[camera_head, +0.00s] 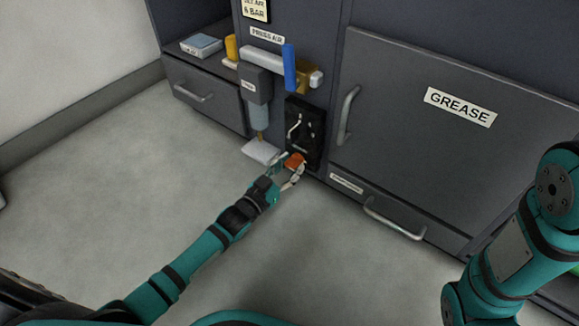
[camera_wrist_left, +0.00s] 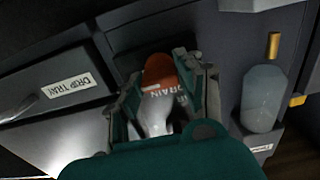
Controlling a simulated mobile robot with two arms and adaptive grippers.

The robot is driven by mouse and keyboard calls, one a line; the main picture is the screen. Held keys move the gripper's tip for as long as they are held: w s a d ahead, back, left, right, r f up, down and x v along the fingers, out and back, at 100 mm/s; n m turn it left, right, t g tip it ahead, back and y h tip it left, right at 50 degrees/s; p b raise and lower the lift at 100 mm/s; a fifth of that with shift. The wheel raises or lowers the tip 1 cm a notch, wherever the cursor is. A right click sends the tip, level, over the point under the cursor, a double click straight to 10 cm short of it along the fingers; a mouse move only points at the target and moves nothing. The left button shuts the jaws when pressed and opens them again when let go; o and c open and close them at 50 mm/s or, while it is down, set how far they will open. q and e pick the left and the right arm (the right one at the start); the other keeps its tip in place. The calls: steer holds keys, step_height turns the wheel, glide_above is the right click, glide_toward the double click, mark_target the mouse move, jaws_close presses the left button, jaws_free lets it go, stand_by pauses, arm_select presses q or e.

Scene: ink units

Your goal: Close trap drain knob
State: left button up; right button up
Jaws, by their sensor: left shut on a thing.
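The orange-red drain knob (camera_head: 295,160) is at the lower end of the black panel (camera_head: 316,130) on the cabinet front. My left gripper (camera_head: 291,171) is shut on the knob, reaching it from the front. In the left wrist view the knob (camera_wrist_left: 160,70) sits between the two fingers of the gripper (camera_wrist_left: 165,95), with a pale part lettered DRAIN in front of it. The fingers hide its sides. I cannot tell from the frames how far the knob is turned. My right gripper is out of view; only part of that arm shows.
A grey-blue bowl (camera_head: 261,116) with a brass tip hangs left of the panel, above a white tray (camera_head: 260,152). A blue lever (camera_head: 290,68) is above. The GREASE door (camera_head: 420,130) and its handle (camera_head: 347,113) are to the right. The floor in front is clear.

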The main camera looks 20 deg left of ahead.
arm_select(q)
steer(key=n+p, duration=0.3)
steer(key=shift+r, duration=0.2)
steer(key=shift+n+p, duration=0.85)
steer(key=shift+n, duration=0.05)
steer(key=n+p, duration=0.1)
steer(key=n, duration=0.1)
steer(key=shift+f+n, duration=0.1)
steer(key=shift+n, duration=0.3)
steer(key=n, duration=0.4)
steer(key=shift+f+n+p, duration=0.1)
steer(key=shift+n+p, duration=0.2)
steer(key=shift+p, duration=0.05)
steer(key=n, duration=0.5)
steer(key=shift+n+b, duration=0.35)
steer(key=shift+n, duration=0.05)
steer(key=o, duration=1.2)
steer(key=shift+c, duration=0.2)
steer(key=shift+s, duration=0.1)
